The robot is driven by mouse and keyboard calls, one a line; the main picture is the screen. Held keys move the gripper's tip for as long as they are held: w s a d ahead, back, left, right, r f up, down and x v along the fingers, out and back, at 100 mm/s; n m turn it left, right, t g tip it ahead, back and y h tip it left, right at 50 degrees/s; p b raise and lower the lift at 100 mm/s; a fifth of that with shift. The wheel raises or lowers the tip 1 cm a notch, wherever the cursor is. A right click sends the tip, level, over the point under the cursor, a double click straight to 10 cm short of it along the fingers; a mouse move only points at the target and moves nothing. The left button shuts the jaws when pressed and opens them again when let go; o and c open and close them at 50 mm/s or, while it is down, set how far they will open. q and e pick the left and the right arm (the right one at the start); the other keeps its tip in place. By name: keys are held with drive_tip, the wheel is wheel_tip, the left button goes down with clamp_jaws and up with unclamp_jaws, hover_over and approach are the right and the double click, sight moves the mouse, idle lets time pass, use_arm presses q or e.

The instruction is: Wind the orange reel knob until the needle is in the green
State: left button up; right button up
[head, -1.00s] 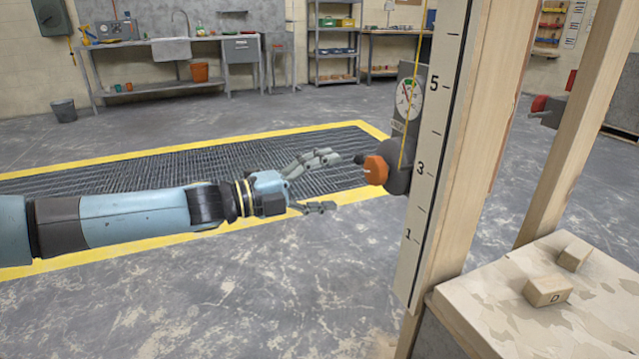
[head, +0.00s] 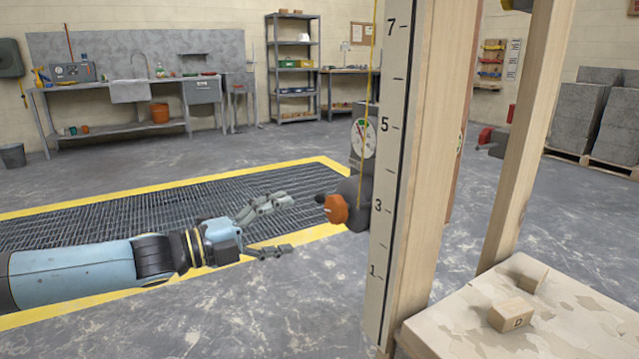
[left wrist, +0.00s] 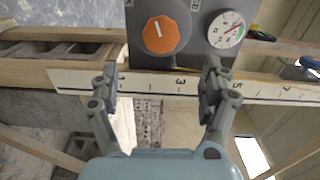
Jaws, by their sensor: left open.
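The orange reel knob (head: 337,209) sits on a dark reel on a grey unit at the wooden post, with a yellow cord running up from it. The knob also shows in the left wrist view (left wrist: 161,36), with a white mark on its face. A round white gauge (head: 362,138) is above it; in the left wrist view the gauge (left wrist: 225,29) is right of the knob and has a green band. I cannot tell for sure where its needle points. My left gripper (head: 284,227) is open and empty, left of the knob and apart from it. My right gripper is out of view.
A numbered white scale board (head: 387,180) runs up the wooden post just right of the knob. A pale worktop (head: 455,320) with two small wooden blocks stands at the lower right. A yellow-edged floor grating (head: 100,215) lies behind my left arm.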

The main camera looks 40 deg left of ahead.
sight(331, 211)
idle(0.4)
use_arm(q)
drive_tip(key=w+d+n, duration=0.1)
drive_tip(key=w+n, duration=0.2)
drive_tip(key=n, duration=0.1)
drive_tip(key=w+d+n, duration=0.1)
drive_tip(key=w+n, duration=0.3)
drive_tip(key=w+d+n, duration=0.2)
drive_tip(key=w+n, duration=0.2)
drive_tip(key=shift+w+d+n, duration=0.1)
drive_tip(key=shift+w+n, duration=0.05)
drive_tip(key=shift+n, duration=0.25)
drive_tip(key=c, duration=1.2)
drive_tip(key=shift+o, duration=0.2)
drive_tip(key=shift+m, duration=0.3)
